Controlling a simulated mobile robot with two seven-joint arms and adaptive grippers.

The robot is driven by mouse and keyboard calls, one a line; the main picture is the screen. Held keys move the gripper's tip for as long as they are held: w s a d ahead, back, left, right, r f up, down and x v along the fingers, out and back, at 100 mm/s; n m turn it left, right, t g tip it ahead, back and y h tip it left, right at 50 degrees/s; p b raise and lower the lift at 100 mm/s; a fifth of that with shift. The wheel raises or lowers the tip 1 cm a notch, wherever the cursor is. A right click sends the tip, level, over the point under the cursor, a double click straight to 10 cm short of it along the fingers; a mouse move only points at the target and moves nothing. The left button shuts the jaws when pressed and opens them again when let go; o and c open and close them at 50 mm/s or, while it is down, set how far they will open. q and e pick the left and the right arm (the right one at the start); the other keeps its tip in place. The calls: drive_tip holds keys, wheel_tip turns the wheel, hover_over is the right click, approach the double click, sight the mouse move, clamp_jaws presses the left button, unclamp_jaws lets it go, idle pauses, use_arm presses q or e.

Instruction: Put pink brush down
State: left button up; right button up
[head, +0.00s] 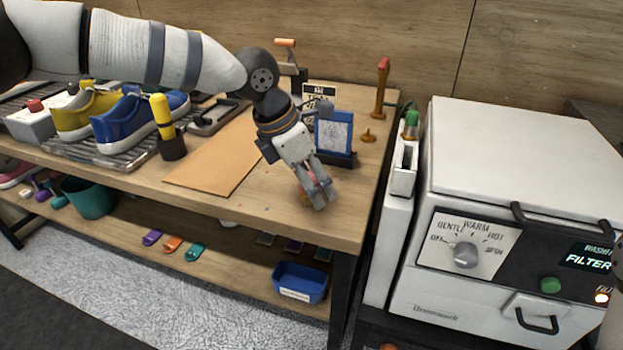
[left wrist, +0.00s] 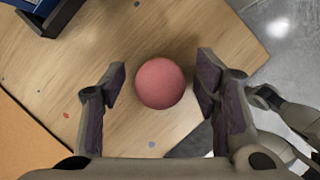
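A round pink top, which I take for the pink brush (left wrist: 160,83), lies between the fingers of my left gripper (left wrist: 162,92) in the left wrist view. Wood tabletop shows around it, with a gap to each finger, so the gripper is open around it and not clamped. In the head view my left gripper (head: 318,198) points down close above the table, near its front right corner. The fingers mostly hide the brush there. Whether the brush stands on the table is hard to tell. My right gripper is not in view.
A blue-framed stand (head: 333,135) is just behind the gripper. A brown mat (head: 215,160) lies to the left, with yellow (head: 83,115) and blue (head: 125,128) sneakers beyond. A white washer (head: 500,180) stands to the right, past the table edge. Bare wood surrounds the gripper.

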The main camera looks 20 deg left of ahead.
use_arm(q)
drive_tip(key=shift+f, duration=0.2)
drive_tip(key=v, duration=1.2)
drive_tip(key=shift+s+d+r, duration=0.15)
drive_tip(key=shift+d+r, duration=0.05)
drive_tip(key=shift+d, duration=0.15)
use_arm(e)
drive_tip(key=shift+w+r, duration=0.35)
